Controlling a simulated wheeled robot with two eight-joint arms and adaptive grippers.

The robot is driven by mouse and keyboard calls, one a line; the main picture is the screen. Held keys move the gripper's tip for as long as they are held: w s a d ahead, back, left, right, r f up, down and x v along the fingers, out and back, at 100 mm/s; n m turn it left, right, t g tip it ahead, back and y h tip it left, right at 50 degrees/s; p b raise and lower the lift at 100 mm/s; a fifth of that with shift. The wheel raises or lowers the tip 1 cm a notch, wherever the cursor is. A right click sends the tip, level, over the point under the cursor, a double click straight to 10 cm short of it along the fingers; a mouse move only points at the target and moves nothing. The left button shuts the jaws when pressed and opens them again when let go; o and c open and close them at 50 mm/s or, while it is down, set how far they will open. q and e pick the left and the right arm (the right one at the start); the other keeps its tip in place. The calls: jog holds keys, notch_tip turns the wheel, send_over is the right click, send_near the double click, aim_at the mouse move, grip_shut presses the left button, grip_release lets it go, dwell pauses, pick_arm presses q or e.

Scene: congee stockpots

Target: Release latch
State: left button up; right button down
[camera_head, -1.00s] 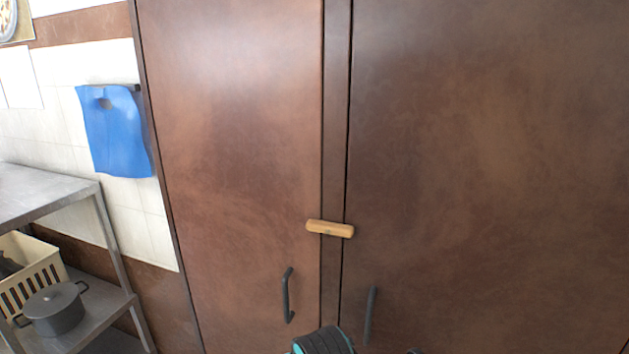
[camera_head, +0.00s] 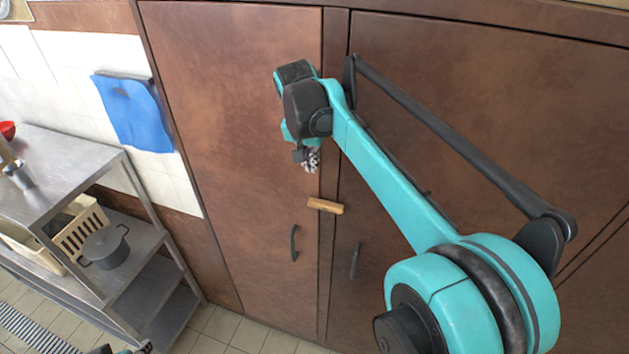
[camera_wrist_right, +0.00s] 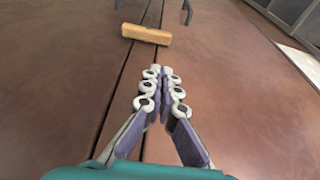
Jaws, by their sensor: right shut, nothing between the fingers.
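The latch (camera_head: 325,206) is a small wooden bar lying across the strip between two brown cabinet doors. It also shows near the top of the right wrist view (camera_wrist_right: 146,34). It lies nearly level, slightly tilted, and reaches onto both doors. My right gripper (camera_head: 311,160) is just above the latch in the head view, with a gap between them. In the right wrist view its fingers (camera_wrist_right: 161,74) are together and empty, pointing towards the latch and not touching it. My left gripper cannot be made out; only a small bit of dark and teal shows at the bottom left edge.
Dark handles sit on the left door (camera_head: 294,243) and the right door (camera_head: 355,260), below the latch. A metal shelf (camera_head: 75,165) with a grey pot (camera_head: 105,246) and a cream crate (camera_head: 82,232) stands at left. A blue cloth (camera_head: 135,112) hangs on the wall.

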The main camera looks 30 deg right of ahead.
jog(key=shift+f, duration=0.1)
jog(key=p, duration=0.1)
send_near(316, 201)
jog(key=x, duration=0.5)
jog(key=shift+w+d, duration=0.2)
jog(key=shift+w, duration=0.05)
pick_arm(q)
jog(key=shift+r, duration=0.65)
pick_arm(e)
jog(key=shift+f, duration=0.75)
